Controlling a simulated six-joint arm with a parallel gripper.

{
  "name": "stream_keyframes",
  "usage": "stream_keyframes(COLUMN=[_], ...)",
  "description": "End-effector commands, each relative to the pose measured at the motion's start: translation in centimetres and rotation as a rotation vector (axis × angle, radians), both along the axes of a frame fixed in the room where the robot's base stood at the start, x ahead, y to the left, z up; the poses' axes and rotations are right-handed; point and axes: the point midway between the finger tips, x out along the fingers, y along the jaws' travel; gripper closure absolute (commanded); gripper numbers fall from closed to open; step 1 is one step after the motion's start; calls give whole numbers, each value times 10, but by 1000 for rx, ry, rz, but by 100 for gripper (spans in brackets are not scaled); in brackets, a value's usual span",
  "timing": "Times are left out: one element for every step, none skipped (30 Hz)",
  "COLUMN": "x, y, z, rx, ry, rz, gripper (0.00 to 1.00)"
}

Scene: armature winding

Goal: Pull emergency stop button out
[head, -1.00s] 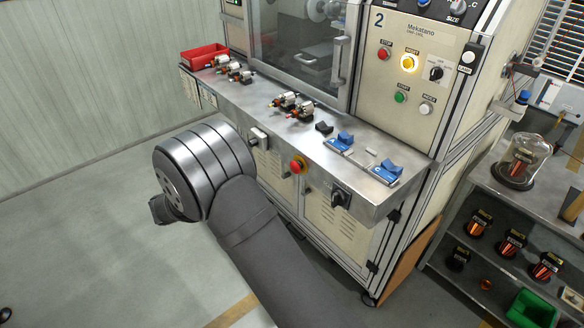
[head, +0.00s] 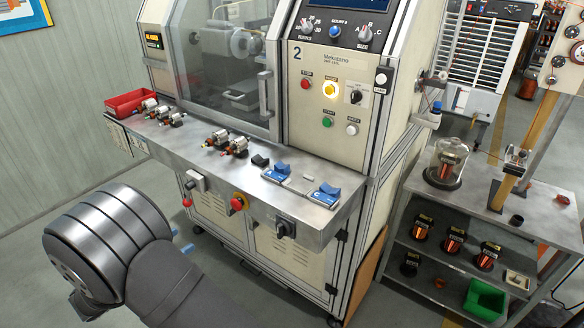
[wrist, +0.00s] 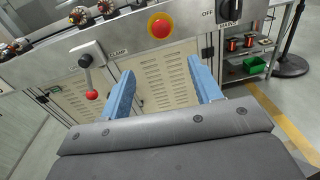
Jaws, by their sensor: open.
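The emergency stop button (head: 238,202) is a red mushroom knob on a yellow ring. It sits on the front edge of the machine's steel worktop, and it also shows near the top middle of the wrist view (wrist: 160,26). My gripper (wrist: 158,80) is open and empty in the wrist view, its two blue fingers spread wide. The button lies beyond the fingertips, between them in the picture and apart from both. In the head view only my dark arm link shows at the lower left; the fingers are almost wholly hidden behind it.
A clamp lever with a red ball (wrist: 91,94) hangs left of the button. A black mains switch (wrist: 228,10) is to its right. Armatures (head: 226,141) and blue fixtures (head: 279,174) stand on the worktop (head: 200,152). A shelf rack (head: 480,205) stands at the right.

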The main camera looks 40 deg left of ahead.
Motion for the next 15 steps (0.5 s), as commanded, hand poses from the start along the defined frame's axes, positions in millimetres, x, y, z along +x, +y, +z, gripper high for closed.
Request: stream_keyframes(x=[2, 2, 3, 4, 5, 8, 10, 13, 18, 22, 28, 35, 41, 48, 57], y=[-7, -10, -12, -14, -15, -16, -16, -16, -16, -16, -16, -17, -17, -16, -17], z=[-1, -2, -3, -3, -4, -4, -4, -4, -4, -4, -4, -4, -4, -4, -4], rx=[-5, -4, -4, -5, -5, -3, -3, -3, -3, -3, -3, -4, -4, -3, -3], ry=[-5, -7, -9, -10, -10, -11, -11, -11, -11, -10, -10, -11, -11, -10, -10], rz=[25, 38, 53, 60, 65, 68, 70, 70, 70, 69, 68, 67, 67, 66, 66], gripper=[42, 42, 42, 42, 42, 42, 42, 42, 42, 42, 42, 42, 42, 42, 42])
